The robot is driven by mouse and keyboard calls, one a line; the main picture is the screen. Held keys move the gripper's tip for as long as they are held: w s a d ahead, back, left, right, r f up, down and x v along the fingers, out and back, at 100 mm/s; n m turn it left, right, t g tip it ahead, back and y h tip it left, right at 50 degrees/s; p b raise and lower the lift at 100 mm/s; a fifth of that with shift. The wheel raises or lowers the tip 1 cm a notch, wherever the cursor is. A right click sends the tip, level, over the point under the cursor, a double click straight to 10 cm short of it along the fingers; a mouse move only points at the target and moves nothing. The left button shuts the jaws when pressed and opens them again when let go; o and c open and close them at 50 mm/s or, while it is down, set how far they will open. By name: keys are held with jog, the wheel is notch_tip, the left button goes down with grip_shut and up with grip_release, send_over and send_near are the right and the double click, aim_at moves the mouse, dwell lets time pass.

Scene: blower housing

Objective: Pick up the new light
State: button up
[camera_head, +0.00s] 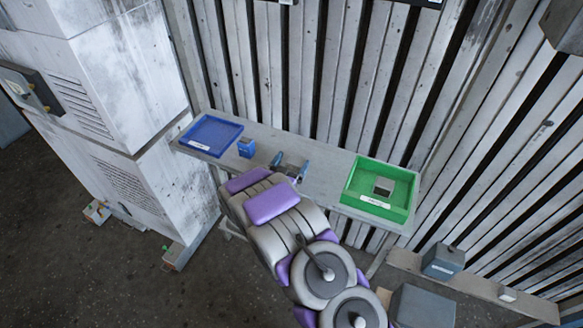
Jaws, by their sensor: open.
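A green tray (351,196) with a white label stands at the right end of the grey table (322,172). A small grey square piece (384,186) lies in it. A small blue box (246,147) stands on the table beside a blue tray (184,139) at the left end. I cannot tell from the picture which small item is the new light. My gripper (290,163) is open over the middle of the table, to the right of the blue box and left of the green tray. My arm hides part of the table's front edge.
A slatted wall (340,75) rises behind the table. A tall, worn white cabinet (135,85) stands at the left. Grey boxes (442,262) sit on and near a low ledge at the lower right. The table is bare between my gripper and the green tray.

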aim_at(301, 158)
jog(key=shift+w+d+r, duration=0.1)
jog(key=shift+w+d, duration=0.55)
jog(key=shift+d, duration=0.15)
jog(key=shift+d+r, duration=0.1)
jog(key=shift+d, duration=0.45)
jog(key=shift+a, duration=0.15)
jog(key=shift+c, duration=1.1)
jog(key=shift+a, duration=0.75)
jog(key=c, duration=0.4)
jog(key=shift+d, duration=0.45)
jog(key=c, duration=0.5)
jog(key=shift+d, duration=0.2)
